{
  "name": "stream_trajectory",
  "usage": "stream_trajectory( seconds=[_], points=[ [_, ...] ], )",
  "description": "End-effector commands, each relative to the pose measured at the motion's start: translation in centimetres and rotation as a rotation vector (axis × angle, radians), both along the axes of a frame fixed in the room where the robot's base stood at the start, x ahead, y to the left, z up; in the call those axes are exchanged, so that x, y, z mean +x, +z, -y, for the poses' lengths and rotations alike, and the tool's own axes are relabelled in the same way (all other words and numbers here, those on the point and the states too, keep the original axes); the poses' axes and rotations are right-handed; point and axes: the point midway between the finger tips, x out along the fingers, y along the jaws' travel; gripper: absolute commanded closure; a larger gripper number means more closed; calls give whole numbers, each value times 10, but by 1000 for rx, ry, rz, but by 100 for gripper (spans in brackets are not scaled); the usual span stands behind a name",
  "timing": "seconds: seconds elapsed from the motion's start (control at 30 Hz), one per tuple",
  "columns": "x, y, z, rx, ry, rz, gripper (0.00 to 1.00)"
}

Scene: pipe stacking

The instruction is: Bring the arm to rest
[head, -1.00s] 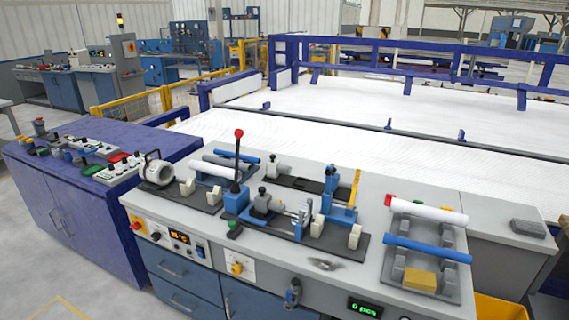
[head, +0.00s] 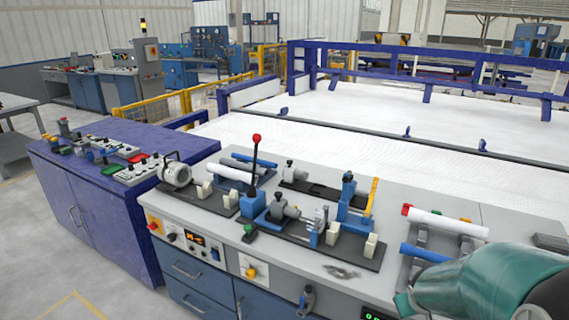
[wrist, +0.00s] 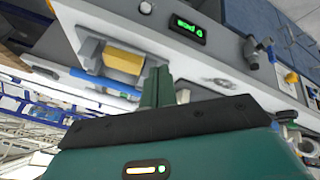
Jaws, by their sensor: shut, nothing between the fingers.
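My gripper (wrist: 160,78) shows in the wrist view as green fingers shut together with nothing between them. Its dark-edged green body fills the bottom of that view. In the head view my green arm end covers the lower right corner, over the right end of the workbench (head: 345,262). It hides much of the rack there. The fingers point toward the bench side with the blue pipe (wrist: 105,83) and the yellow block (wrist: 123,58). I cannot tell whether they touch anything.
A red-knobbed lever (head: 256,150) stands up from the bench. A purple cabinet (head: 100,205) stands at left, with bare floor before it.

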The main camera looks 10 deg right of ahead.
Motion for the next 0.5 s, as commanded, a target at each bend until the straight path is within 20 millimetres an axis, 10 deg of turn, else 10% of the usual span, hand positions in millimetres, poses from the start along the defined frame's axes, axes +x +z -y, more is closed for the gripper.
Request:
stream_trajectory(
  seconds=[0.5],
  points=[
    [-71, 142, -157, 165, -9, 61, 100]
  ],
)
